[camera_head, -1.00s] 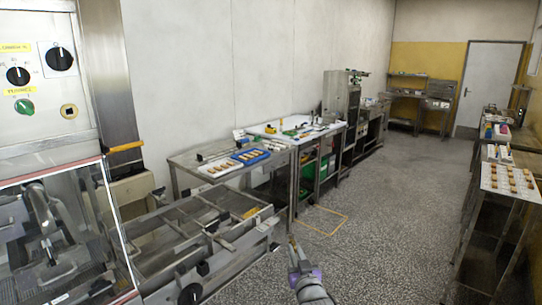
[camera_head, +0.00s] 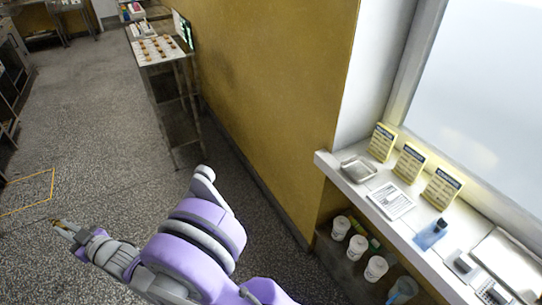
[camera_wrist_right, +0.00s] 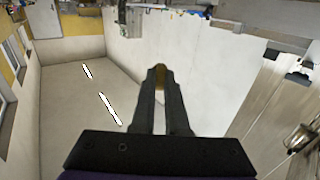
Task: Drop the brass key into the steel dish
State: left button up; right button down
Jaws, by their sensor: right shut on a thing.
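My right gripper (camera_head: 66,229) is over the floor at the left of the head view, with its purple arm reaching in from the bottom. In the right wrist view its dark fingers (camera_wrist_right: 160,70) are shut on a small brass piece, which I take as the brass key (camera_wrist_right: 160,79). Most of the key is hidden between the fingers. The steel dish (camera_head: 357,169) is a shallow metal dish at the left end of a white counter. It looks empty, and the gripper is well away from it. My left gripper is not in view.
The white counter (camera_head: 405,228) also bears yellow signs (camera_head: 411,163), a printed sheet (camera_head: 391,201) and a blue item (camera_head: 431,235). White cups (camera_head: 357,246) stand on a shelf below. A yellow wall (camera_head: 270,80) and a rack (camera_head: 170,75) lie beyond my arm.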

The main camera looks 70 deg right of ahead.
aim_at(361, 172)
jog(key=z, duration=3.15)
jog(key=i+j, duration=0.7)
jog(key=j, duration=0.1)
